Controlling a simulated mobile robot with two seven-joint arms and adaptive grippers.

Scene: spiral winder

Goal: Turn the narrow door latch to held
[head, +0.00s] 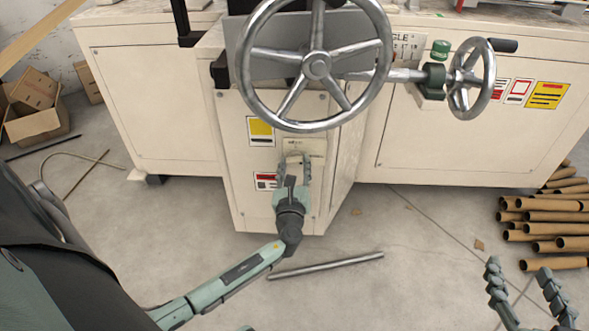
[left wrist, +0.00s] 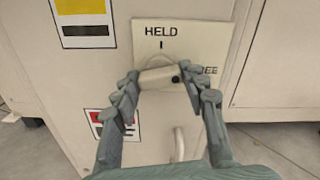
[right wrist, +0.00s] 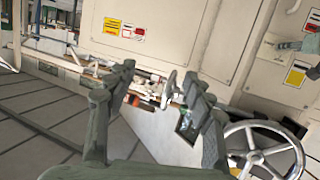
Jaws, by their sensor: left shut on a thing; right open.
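The narrow door latch (left wrist: 158,77) is a pale bar on a cream plate marked HELD at the top, with a partly covered word ending in "EE" at the right. The bar lies nearly level, and its dark dot is at the right end, on the "EE" side. My left gripper (left wrist: 160,82) has its fingers at the bar's two ends, shut on it. In the head view, the left gripper (head: 296,159) is at the latch plate (head: 304,146) on the narrow door, hiding the bar. My right gripper (head: 518,269) is open and empty at the lower right.
A large handwheel (head: 317,65) stands above the narrow door, with a smaller handwheel (head: 471,78) to its right. A door handle (left wrist: 179,145) is below the latch. A metal rod (head: 325,266) lies on the floor. Cardboard tubes (head: 545,228) are piled at the right, boxes (head: 36,105) at the left.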

